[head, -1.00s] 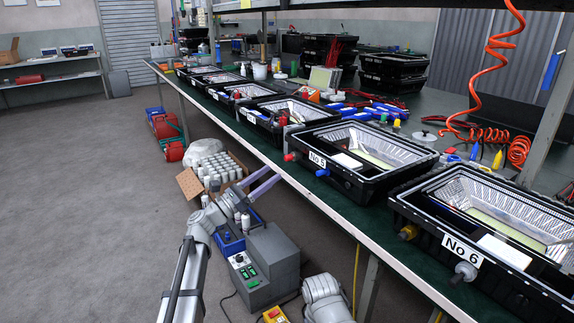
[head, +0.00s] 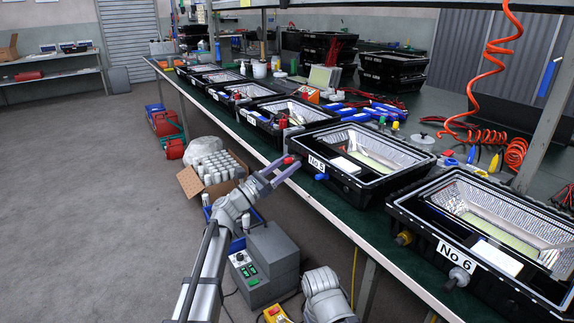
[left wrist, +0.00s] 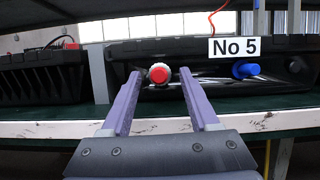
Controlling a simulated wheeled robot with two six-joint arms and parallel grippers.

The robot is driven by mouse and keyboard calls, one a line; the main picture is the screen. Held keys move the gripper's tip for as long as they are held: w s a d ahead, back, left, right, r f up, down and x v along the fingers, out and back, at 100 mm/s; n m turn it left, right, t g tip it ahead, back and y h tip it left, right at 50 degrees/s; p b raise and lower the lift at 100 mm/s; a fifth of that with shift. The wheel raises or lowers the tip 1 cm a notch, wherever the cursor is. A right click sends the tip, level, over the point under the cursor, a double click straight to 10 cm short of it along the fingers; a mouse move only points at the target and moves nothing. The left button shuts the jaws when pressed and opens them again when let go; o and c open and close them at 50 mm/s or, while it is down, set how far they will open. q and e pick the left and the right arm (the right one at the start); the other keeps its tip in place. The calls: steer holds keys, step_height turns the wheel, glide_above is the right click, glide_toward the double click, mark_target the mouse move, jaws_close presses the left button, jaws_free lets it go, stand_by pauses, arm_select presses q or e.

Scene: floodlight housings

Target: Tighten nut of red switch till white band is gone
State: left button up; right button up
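The red switch (left wrist: 160,74) sits on the front of the black No 5 housing (left wrist: 222,82), left of its label. A pale ring shows around its red cap in the left wrist view. My left gripper (left wrist: 159,78) is open, with its two purple fingers on either side of the switch and apart from it in that view. In the head view the left gripper (head: 276,167) is at the housing's left front corner, close by the red switch (head: 288,160). The nut behind the cap is not clearly seen. My right gripper is not in view.
A blue switch (left wrist: 246,70) sits right of the red one, under the No 5 label (left wrist: 234,49). The No 6 housing (head: 400,210) stands nearer on the green bench. A grey box (head: 268,262) stands below the bench edge.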

arm_select(q)
jaws_close()
steer(key=shift+m+g+h, duration=0.3)
steer(key=shift+m, duration=0.2)
steer(key=m, duration=0.2)
steer(key=m+g+h, duration=0.1)
steer(key=shift+w+a+m+g, duration=0.2)
steer(key=shift+m+g, duration=0.1)
steer(key=shift+m, duration=0.1)
steer(key=shift+r+m+g+h+p, duration=0.15)
steer(key=shift+m+g+p, duration=0.4)
steer(key=shift+m, duration=0.7)
steer(key=shift+f+m+g+h+p, duration=0.1)
steer(key=shift+m+g+h+p, duration=0.1)
steer(key=shift+m+g, duration=0.8)
steer(key=shift+m, duration=0.45)
steer(key=shift+o, duration=0.6)
jaws_free()
